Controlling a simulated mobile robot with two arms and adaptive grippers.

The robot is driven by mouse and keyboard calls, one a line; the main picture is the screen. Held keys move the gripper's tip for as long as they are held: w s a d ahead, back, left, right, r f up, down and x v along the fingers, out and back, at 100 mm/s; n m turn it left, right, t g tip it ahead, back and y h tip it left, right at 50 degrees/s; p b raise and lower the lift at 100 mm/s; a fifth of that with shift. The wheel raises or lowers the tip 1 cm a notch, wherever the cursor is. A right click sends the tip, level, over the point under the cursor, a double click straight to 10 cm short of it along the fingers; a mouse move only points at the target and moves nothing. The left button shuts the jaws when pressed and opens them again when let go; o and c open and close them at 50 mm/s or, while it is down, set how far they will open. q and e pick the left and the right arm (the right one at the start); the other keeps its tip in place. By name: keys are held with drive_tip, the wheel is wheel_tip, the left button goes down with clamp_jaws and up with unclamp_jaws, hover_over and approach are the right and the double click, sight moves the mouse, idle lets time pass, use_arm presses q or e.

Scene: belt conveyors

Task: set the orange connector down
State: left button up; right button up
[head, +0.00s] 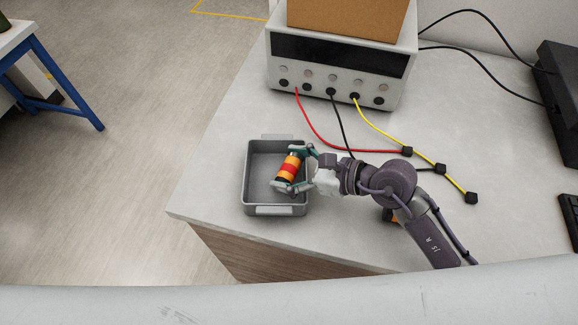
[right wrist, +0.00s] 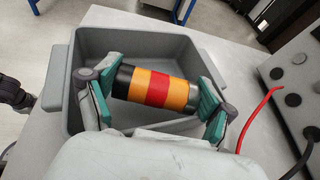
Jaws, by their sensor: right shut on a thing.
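The orange connector (head: 289,168) is a short cylinder with orange and red bands and dark ends. My right gripper (head: 296,169) is shut on it, with one finger at each end. In the head view they are over the grey bin (head: 275,211). The right wrist view shows the connector (right wrist: 157,89) lying across between the green finger pads, with the bin (right wrist: 60,75) around and below it. I cannot tell whether the connector touches the bin floor. The visible bin floor is bare. My left gripper is not in view.
A grey instrument box (head: 342,83) with a cardboard box (head: 347,18) on top stands at the back. Red, black and yellow cables run from it to black plugs (head: 440,169) right of my arm. Bare table lies between bin and instrument. The table's left edge is close to the bin.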

drive_tip(key=o, duration=0.9)
drive_tip(key=shift+s+f, duration=0.25)
drive_tip(key=shift+f, duration=0.4)
drive_tip(key=shift+s, duration=0.1)
drive_tip(key=shift+r, duration=0.2)
drive_tip(key=shift+r+p, duration=0.45)
drive_tip(key=shift+p, duration=0.15)
drive_tip(key=b+v, duration=0.1)
drive_tip(key=v, duration=0.3)
drive_tip(key=b+v, duration=0.1)
drive_tip(key=v, duration=0.3)
drive_tip(key=b+v, duration=0.2)
drive_tip(key=v, duration=0.2)
drive_tip(key=shift+w+r, duration=0.25)
drive_tip(key=shift+w, duration=0.1)
drive_tip(key=shift+r, duration=0.1)
